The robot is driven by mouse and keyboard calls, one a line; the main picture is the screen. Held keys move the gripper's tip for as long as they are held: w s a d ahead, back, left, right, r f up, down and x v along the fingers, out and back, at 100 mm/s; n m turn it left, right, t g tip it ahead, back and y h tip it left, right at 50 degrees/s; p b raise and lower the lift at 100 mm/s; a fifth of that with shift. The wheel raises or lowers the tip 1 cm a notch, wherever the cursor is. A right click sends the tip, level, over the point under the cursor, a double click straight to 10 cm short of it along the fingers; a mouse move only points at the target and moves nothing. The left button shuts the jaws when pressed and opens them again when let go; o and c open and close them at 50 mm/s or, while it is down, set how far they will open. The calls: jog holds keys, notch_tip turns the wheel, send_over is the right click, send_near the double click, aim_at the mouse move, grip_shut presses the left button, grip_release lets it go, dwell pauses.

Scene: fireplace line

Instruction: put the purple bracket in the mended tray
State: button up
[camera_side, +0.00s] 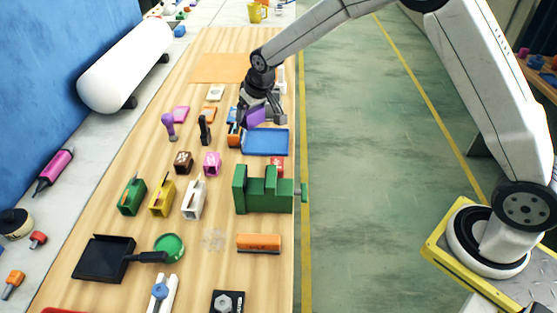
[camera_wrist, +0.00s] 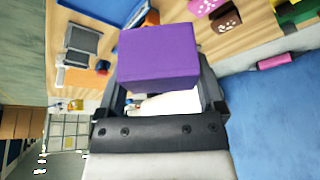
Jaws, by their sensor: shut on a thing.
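The purple bracket (camera_side: 254,117) is in my gripper (camera_side: 262,110), held above the bench. In the wrist view the purple bracket (camera_wrist: 158,55) looks like a solid block and fills the space between the fingers, hiding the fingertips. A shallow blue tray (camera_side: 266,144) lies on the bench just below and slightly right of the bracket in the side view. No label shows that it is the mended tray. The bracket appears apart from the tray, though its exact height cannot be told.
An orange block (camera_side: 234,138) stands at the tray's left edge. A green vise (camera_side: 265,192) is in front of the tray, with a pink box (camera_side: 212,164) to the left. A black upright tool (camera_side: 205,131) and a purple-handled one (camera_side: 169,126) stand farther left. An orange mat (camera_side: 217,68) lies behind.

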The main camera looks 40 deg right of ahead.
jog(key=w+d+f+m+g+h, duration=0.1)
jog(key=w+d+f+m+h, duration=0.2)
jog(key=w+d+f+m, duration=0.4)
jog(key=shift+d+f+m, duration=1.1)
jog(key=shift+d+m, duration=0.1)
jog(key=shift+d, duration=0.5)
jog(key=shift+f, duration=3.75)
jog(key=shift+f, duration=0.6)
jog(key=o, duration=1)
jog(key=shift+o, duration=0.2)
jog(key=shift+v, duration=3.15)
